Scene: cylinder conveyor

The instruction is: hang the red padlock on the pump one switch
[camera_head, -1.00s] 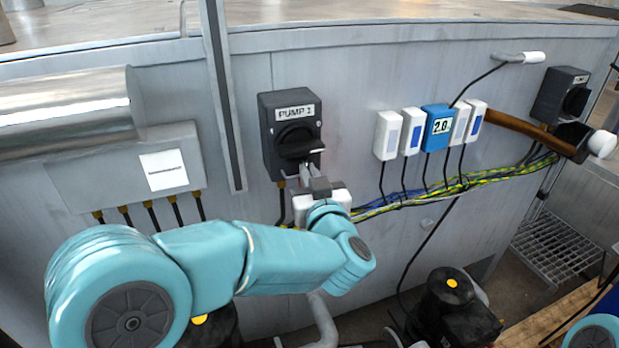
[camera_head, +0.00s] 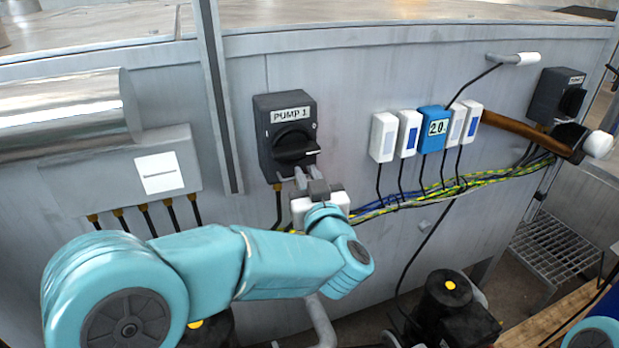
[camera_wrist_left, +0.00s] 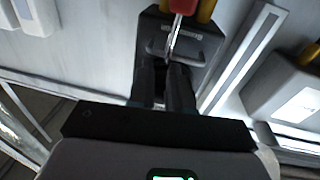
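The pump one switch (camera_head: 286,115) is a dark box with a black rotary handle (camera_head: 294,152), labelled PUMP 1, on the grey panel. My left gripper (camera_head: 306,173) is just below the handle, its fingers a little apart. In the left wrist view the gripper (camera_wrist_left: 163,75) points at the switch (camera_wrist_left: 192,40), with a narrow gap between the dark fingers. The red padlock (camera_wrist_left: 183,6) shows at the top edge there, partly cut off. Its metal shackle runs towards the handle and fingertips; whether it passes through the handle is unclear. The padlock is hidden in the head view. My right gripper is out of view.
A vertical rail (camera_head: 217,100) stands left of the switch, beside a grey box (camera_head: 115,180) with cables. White and blue modules (camera_head: 384,137) and a cable bundle (camera_head: 440,191) are to the right. A second dark switch (camera_head: 552,97) is at far right.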

